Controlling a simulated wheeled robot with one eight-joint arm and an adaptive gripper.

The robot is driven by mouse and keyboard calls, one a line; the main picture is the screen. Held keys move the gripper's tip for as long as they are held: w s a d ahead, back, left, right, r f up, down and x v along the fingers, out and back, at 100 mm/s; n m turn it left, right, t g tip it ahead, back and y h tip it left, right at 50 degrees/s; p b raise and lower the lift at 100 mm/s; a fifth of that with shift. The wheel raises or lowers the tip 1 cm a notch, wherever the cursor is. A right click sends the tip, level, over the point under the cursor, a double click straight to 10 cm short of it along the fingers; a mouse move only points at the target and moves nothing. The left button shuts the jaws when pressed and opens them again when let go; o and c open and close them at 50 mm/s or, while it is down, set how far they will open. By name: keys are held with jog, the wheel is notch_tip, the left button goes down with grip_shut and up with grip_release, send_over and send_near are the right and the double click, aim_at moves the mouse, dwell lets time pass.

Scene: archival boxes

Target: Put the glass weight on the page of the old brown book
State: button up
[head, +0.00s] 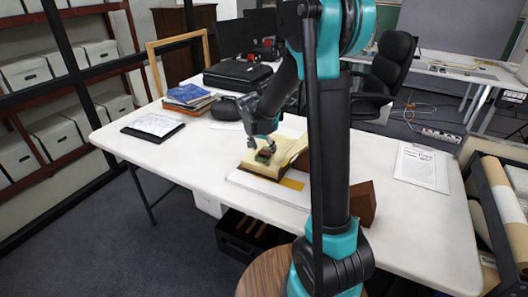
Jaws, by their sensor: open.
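The old brown book (253,164) lies open on the white table, its yellowed pages facing up and its brown cover edge showing at the front. A small dark greenish block, which looks like the glass weight (265,155), sits on the page. My gripper (264,145) is just above it, pointing down, with its fingers open at the weight. Whether the fingers touch the weight is too small to tell. My arm hides part of the table right of the book.
The white table (204,150) has free room left of the book. A brown block (367,203) stands right of my arm, and a paper sheet (421,167) lies beyond.

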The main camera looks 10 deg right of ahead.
jog(key=v, duration=1)
jog(key=shift+d, duration=0.1)
